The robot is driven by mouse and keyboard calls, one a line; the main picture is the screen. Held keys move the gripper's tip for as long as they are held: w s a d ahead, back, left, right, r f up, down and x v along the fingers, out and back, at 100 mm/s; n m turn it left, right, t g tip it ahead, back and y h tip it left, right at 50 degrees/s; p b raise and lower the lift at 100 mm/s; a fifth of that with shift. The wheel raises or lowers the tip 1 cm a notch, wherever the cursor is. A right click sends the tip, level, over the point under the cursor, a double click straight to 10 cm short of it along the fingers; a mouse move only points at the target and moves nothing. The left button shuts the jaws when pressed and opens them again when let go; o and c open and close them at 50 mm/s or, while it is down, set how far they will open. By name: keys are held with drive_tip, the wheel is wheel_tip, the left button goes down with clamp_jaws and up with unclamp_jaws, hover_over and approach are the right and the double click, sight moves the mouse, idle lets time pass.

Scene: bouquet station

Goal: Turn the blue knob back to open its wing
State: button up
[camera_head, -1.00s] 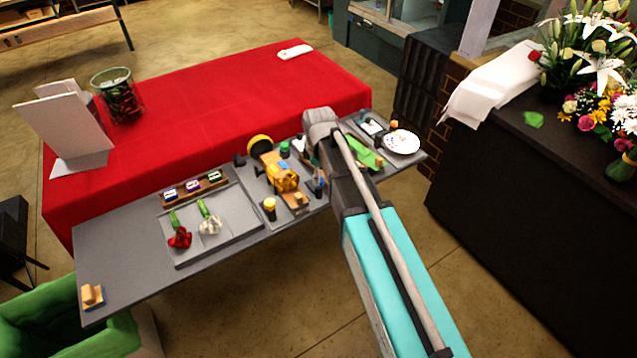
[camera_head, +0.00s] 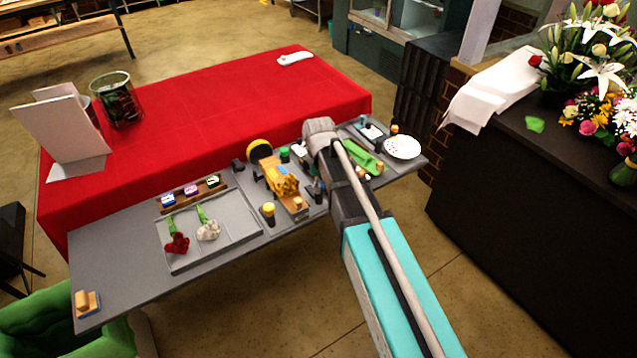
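A yellow-orange device (camera_head: 281,180) with a yellow disc (camera_head: 259,147) at its far end sits on the grey bench, left of my arm. I cannot make out its wings clearly. My arm reaches over the bench, with its grey wrist (camera_head: 319,128) to the right of the device. My gripper (camera_head: 314,188) appears as small dark parts low beside the device, mostly hidden by my own arm. I cannot see whether its fingers are open or shut, or whether they touch anything.
The grey bench (camera_head: 120,250) holds a tray (camera_head: 240,232) with a red and a white flower, a small rack (camera_head: 190,194), a yellow-topped jar (camera_head: 268,213), a green holder (camera_head: 362,158) and a white plate (camera_head: 401,147). A red-covered table (camera_head: 215,120) stands behind. The bench's left part is mostly clear.

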clamp_jaws()
drive_tip(key=shift+m, duration=0.4)
drive_tip(key=m, duration=0.4)
drive_tip(key=shift+s, duration=0.1)
drive_tip(key=m, duration=0.4)
drive_tip(key=shift+m, duration=0.4)
drive_tip(key=m, duration=0.4)
drive_tip(key=shift+m, duration=2.4)
